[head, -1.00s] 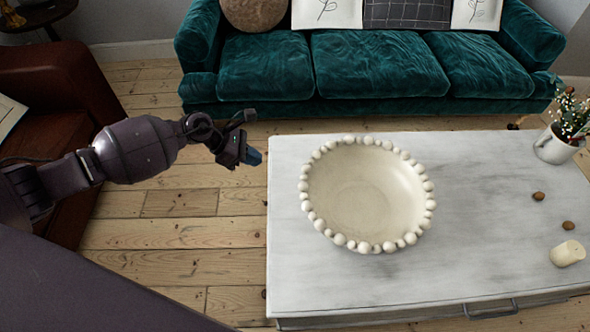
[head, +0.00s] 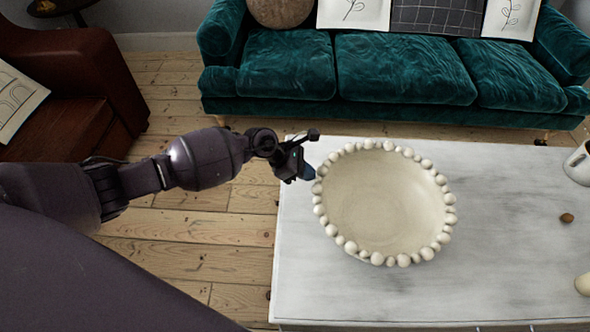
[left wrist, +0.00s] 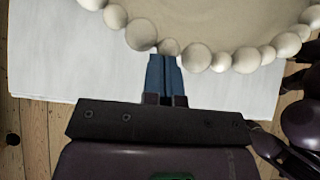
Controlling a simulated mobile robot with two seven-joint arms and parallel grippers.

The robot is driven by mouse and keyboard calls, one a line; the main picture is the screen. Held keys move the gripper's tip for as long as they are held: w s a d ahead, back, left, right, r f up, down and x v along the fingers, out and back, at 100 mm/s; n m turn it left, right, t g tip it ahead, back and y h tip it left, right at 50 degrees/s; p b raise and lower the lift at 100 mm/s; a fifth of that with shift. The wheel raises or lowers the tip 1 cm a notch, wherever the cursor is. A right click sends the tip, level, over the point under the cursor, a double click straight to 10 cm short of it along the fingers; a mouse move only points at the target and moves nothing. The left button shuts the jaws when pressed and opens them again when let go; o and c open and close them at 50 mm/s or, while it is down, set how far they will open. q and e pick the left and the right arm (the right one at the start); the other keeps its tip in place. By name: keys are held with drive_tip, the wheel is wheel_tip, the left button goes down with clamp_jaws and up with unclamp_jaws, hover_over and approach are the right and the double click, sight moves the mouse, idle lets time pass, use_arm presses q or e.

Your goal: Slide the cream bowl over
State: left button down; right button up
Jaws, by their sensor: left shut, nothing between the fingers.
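The cream bowl (head: 385,205), with a rim of round beads, sits on the left part of the white coffee table (head: 310,290). My left gripper (head: 308,173) is at the bowl's left rim, over the table's left edge. Its blue fingers are together with nothing between them. In the left wrist view the closed fingertips (left wrist: 165,62) are right at the beaded rim of the bowl (left wrist: 220,22); I cannot tell whether they touch it. My right gripper is not in view.
A brown nut (head: 566,218), a cream candle (head: 583,284) and a white mug-like pot (head: 580,163) stand at the table's right. A green sofa (head: 400,75) is behind, a brown armchair (head: 70,110) at left. The table right of the bowl is mostly clear.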

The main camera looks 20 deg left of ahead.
use_arm(q)
drive_tip(key=shift+w+d, duration=0.15)
drive_tip(key=shift+d, duration=0.2)
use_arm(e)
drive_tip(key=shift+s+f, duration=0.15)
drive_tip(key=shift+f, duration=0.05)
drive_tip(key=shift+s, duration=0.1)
use_arm(q)
drive_tip(key=b, duration=0.4)
approach(435, 186)
drive_tip(key=x, duration=0.5)
drive_tip(key=shift+f, duration=0.1)
drive_tip(key=shift+a, duration=0.1)
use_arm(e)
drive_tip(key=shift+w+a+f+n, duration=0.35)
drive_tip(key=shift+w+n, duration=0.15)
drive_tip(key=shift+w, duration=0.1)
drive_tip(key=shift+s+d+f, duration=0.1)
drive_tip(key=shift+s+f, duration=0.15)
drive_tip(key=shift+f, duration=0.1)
